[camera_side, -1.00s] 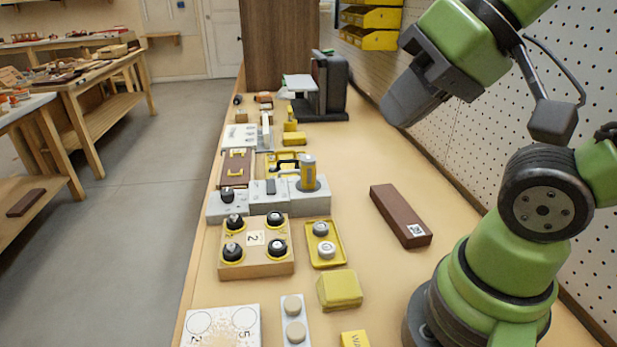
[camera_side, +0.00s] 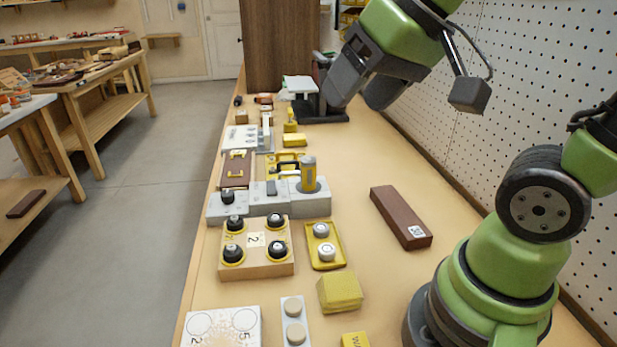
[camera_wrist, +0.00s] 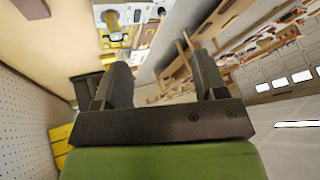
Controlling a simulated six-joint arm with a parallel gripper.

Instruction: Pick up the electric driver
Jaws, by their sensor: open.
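My gripper (camera_side: 357,103) is open and empty, high above the back of the bench in the side view. In the wrist view its two fingers (camera_wrist: 158,68) stand apart with nothing between them. I cannot tell for certain which thing is the electric driver. A small orange and dark item (camera_side: 263,98) lies at the far end of the bench, left of my gripper.
A dark stand (camera_side: 322,115) is close to my gripper at the back, before a brown cabinet (camera_side: 285,45). A wooden knob block (camera_side: 255,268) and a yellow tray (camera_side: 326,262) are in front. A brown bar (camera_side: 400,215) lies right; bench around it is clear. A pegboard (camera_side: 545,100) borders the right.

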